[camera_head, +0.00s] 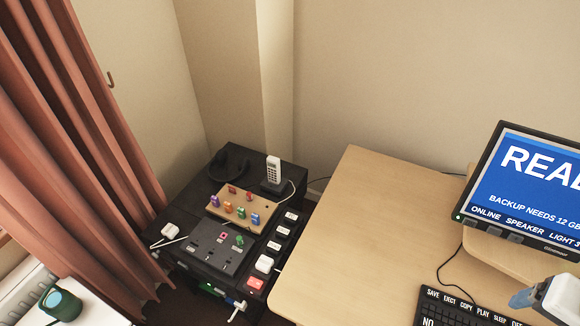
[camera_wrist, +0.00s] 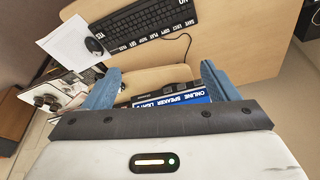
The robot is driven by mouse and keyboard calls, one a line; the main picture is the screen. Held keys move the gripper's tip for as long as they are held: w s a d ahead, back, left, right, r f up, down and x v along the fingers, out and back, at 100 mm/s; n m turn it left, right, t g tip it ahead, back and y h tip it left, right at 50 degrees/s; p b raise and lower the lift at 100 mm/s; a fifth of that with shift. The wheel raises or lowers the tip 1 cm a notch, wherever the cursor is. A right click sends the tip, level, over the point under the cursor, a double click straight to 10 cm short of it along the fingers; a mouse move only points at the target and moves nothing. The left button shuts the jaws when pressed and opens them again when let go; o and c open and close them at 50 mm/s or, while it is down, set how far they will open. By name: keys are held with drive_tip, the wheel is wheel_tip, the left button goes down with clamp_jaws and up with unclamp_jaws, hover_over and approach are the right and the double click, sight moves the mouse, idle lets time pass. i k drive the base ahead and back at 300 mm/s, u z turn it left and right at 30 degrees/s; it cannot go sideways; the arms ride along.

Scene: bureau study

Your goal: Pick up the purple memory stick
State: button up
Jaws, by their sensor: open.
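The purple memory stick (camera_head: 215,201) stands at the left end of a wooden board (camera_head: 262,206) on the black cabinet. Red, green, orange and blue sticks stand on the same board. In the wrist view my gripper (camera_wrist: 160,82) is open, its two blue fingers wide apart with nothing held between them. It points over the desk with the monitor (camera_wrist: 185,97) and keyboard (camera_wrist: 150,22), far to the right of the stick. The purple stick cannot be made out in the wrist view. Part of my white arm shows at the head view's lower right edge.
A grey panel (camera_head: 205,258) with a green stick (camera_head: 239,239) lies in front of the board. A cordless phone (camera_head: 273,170) stands behind it, and labelled white switches (camera_head: 281,232) line its right. The desk (camera_head: 345,230) has a large bare area. A curtain (camera_head: 70,130) hangs left.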

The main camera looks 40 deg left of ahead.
sight(216, 202)
drive_tip(key=u, duration=1.4)
drive_tip(key=k, duration=1.05)
drive_tip(key=u, duration=0.6)
drive_tip(key=i, duration=1)
drive_tip(key=u, duration=0.05)
